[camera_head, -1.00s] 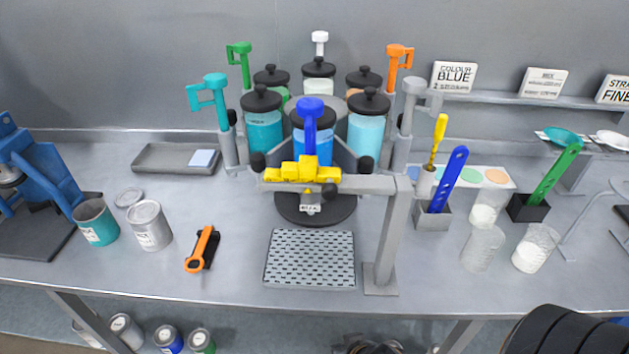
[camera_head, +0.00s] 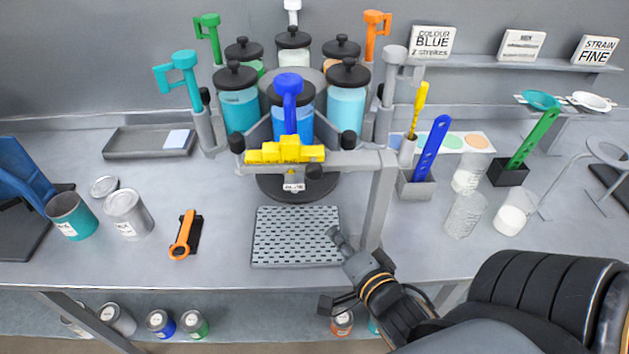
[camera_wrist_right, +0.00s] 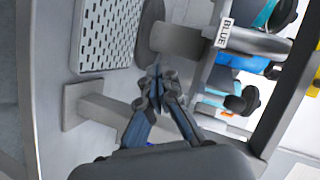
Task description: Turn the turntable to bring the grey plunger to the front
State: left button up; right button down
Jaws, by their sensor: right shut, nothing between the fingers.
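The turntable (camera_head: 310,76) is a carousel of black-lidded jars, with a plunger arm beside each jar. The blue plunger (camera_head: 290,85) is at the front, behind the yellow piece on the crossbar. The grey plunger (camera_head: 391,68) stands upright at the right side of the turntable, by the light blue jar (camera_head: 347,100). My right gripper (camera_head: 336,236) is shut and empty, over the right edge of the perforated tray, in front of the turntable and apart from it. In the right wrist view its fingertips (camera_wrist_right: 160,76) point toward the round base and the "BLUE" label. My left gripper is not in view.
A grey crossbar frame (camera_head: 376,205) stands before the turntable, its post close to my right gripper. The perforated tray (camera_head: 297,238) lies below. The blue paddle holder (camera_head: 415,190) and cups stand to the right. Cans (camera_head: 128,213) and an orange tool (camera_head: 183,236) lie left.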

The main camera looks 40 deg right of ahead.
notch_tip(320, 180, up, 6)
jog(key=m+t, duration=0.3)
jog(key=m, duration=0.1)
jog(key=w+d+b, duration=0.1)
jog(key=w+b, duration=0.3)
jog(key=w, duration=0.5)
jog(key=shift+d+r+t, duration=0.25)
jog(key=shift+r+t, duration=0.1)
jog(key=shift+t, duration=0.05)
jog(key=shift+w, duration=0.15)
